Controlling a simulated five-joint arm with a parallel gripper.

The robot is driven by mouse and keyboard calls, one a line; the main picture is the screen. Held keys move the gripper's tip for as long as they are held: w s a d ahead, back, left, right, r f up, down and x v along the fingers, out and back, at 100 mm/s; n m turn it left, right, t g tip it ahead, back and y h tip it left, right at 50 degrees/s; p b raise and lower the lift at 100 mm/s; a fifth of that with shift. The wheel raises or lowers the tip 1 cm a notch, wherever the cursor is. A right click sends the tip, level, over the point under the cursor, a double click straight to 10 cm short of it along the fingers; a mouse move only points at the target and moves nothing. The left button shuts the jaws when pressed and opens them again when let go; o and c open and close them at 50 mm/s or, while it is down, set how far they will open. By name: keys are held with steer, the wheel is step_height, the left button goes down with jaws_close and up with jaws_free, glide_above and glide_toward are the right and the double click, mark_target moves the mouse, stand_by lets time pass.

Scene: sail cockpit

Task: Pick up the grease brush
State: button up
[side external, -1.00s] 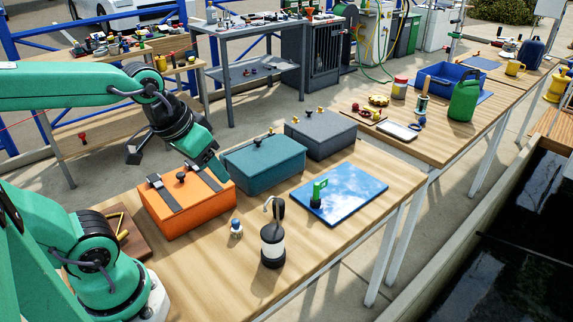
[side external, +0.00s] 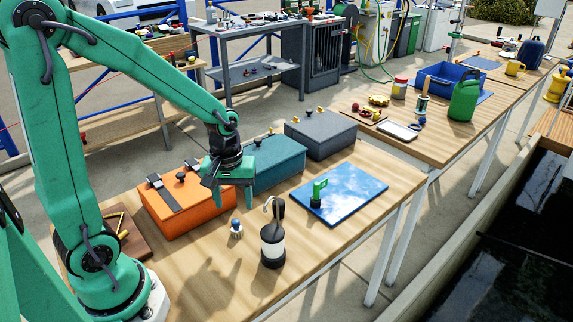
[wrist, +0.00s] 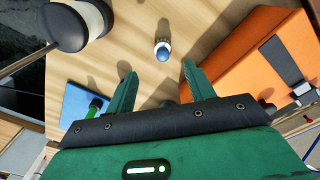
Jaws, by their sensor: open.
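A green-handled piece with a dark lower end, which looks like the grease brush (side external: 319,192), stands upright on a blue mat or board (side external: 352,190) on the near bench. In the wrist view the brush (wrist: 94,108) is at the left, partly hidden behind my gripper. My gripper (side external: 233,196) is open and empty, pointing down above the bench, to the left of the brush and apart from it. In the wrist view, a small blue-and-white item (wrist: 163,50) shows beyond the gap between my fingertips (wrist: 157,82).
A black-and-white lantern-like item (side external: 272,244) stands between my gripper's side and the front edge. Orange (side external: 190,213), teal (side external: 265,168) and grey (side external: 322,137) boxes line the bench's back. The bench front (side external: 320,260) is clear.

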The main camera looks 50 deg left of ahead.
mark_target(235, 221)
steer(key=shift+a+f+n, duration=0.1)
steer(key=shift+f+n, duration=0.2)
steer(key=shift+f, duration=0.25)
steer(key=shift+f, duration=0.15)
steer(key=shift+f, duration=1.15)
steer(key=shift+f, duration=0.15)
steer(key=shift+a+f, duration=0.15)
steer(key=shift+f, duration=2.3)
steer(key=c, duration=1.1)
